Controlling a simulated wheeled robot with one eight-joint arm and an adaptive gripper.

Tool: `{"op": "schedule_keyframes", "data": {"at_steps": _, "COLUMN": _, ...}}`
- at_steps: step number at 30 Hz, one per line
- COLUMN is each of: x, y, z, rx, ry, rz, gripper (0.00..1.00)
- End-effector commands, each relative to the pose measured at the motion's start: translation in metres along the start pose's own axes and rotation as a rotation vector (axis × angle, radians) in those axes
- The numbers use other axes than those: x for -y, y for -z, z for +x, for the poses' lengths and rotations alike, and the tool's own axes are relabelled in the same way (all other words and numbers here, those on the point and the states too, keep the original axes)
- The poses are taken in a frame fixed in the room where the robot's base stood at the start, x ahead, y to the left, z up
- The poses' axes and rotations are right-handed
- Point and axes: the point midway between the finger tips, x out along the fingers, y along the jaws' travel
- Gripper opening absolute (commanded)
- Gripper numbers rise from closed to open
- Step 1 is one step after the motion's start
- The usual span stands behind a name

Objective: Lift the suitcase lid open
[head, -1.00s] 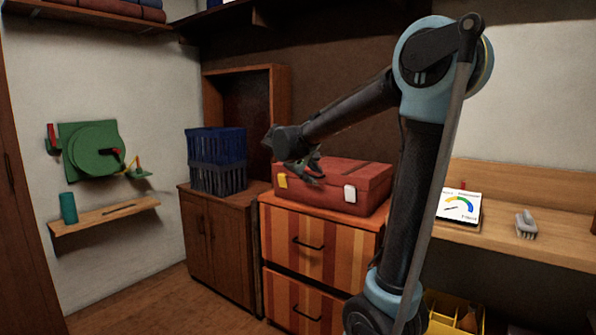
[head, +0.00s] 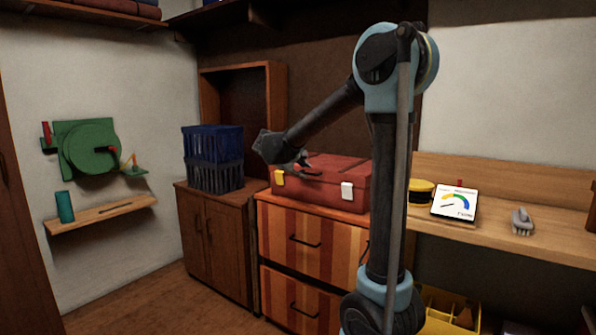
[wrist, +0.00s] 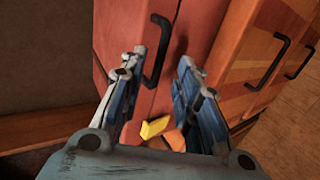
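The red suitcase (head: 320,191) lies on the striped drawer cabinet with its lid down. Its front has a yellow latch (head: 279,178) at the left and a white latch (head: 347,191) at the right. My gripper (head: 302,161) is by the suitcase's upper left part in the head view. In the wrist view its two fingers (wrist: 160,90) are spread apart, with the red suitcase (wrist: 197,28) beyond them. A black handle (wrist: 160,52) and the yellow latch (wrist: 155,128) show between the fingers. An orange piece is beside the latch. I cannot tell whether a finger touches the suitcase.
The striped drawer cabinet (head: 283,227) has black handles that stick out. Stacked blue and dark crates (head: 212,160) stand on the cabinet to the left. The wooden counter (head: 490,235) at the right holds a gauge display (head: 455,202) and a brush (head: 522,221).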

Motion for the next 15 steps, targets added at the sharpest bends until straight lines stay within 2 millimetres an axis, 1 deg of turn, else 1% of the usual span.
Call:
{"op": "schedule_keyframes", "data": {"at_steps": 3, "x": 0.0, "y": -0.001, "z": 0.012, "rx": 0.001, "ry": 0.0, "rz": 0.002, "gripper": 0.3}}
{"op": "schedule_keyframes", "data": {"at_steps": 15, "x": 0.0, "y": 0.0, "z": 0.048, "rx": 0.001, "ry": 0.0, "rz": 0.001, "gripper": 0.3}}
